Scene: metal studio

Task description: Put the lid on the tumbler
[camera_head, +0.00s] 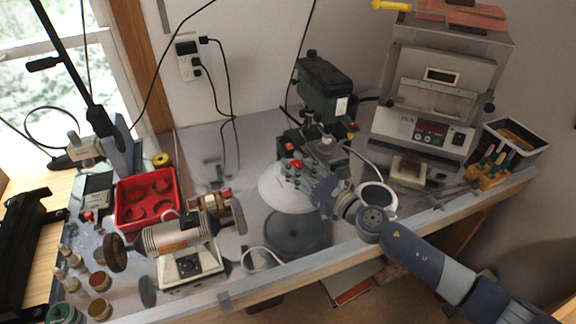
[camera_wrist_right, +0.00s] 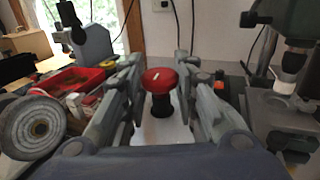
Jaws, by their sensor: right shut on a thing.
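The lid (camera_head: 282,192) is a wide pale disc with a red knob on a dark stem. My right gripper (camera_head: 307,178) is shut on the lid by its knob. In the right wrist view the red knob (camera_wrist_right: 160,80) stands between the two fingers (camera_wrist_right: 160,88), with the pale lid surface below it. A dark round bowl, which looks like the tumbler (camera_head: 297,235), stands at the bench's front edge, just below the lid in the picture. The lid overlaps its far side; I cannot tell how high the gap is. My left gripper is not in view.
A bench grinder (camera_head: 180,240) stands left of the bowl, with a red tray (camera_head: 147,196) behind it. A drill press (camera_head: 322,88) stands behind the lid. A white ring-shaped thing (camera_head: 377,196) lies near my right wrist. A kiln-like box (camera_head: 440,85) is at the back right.

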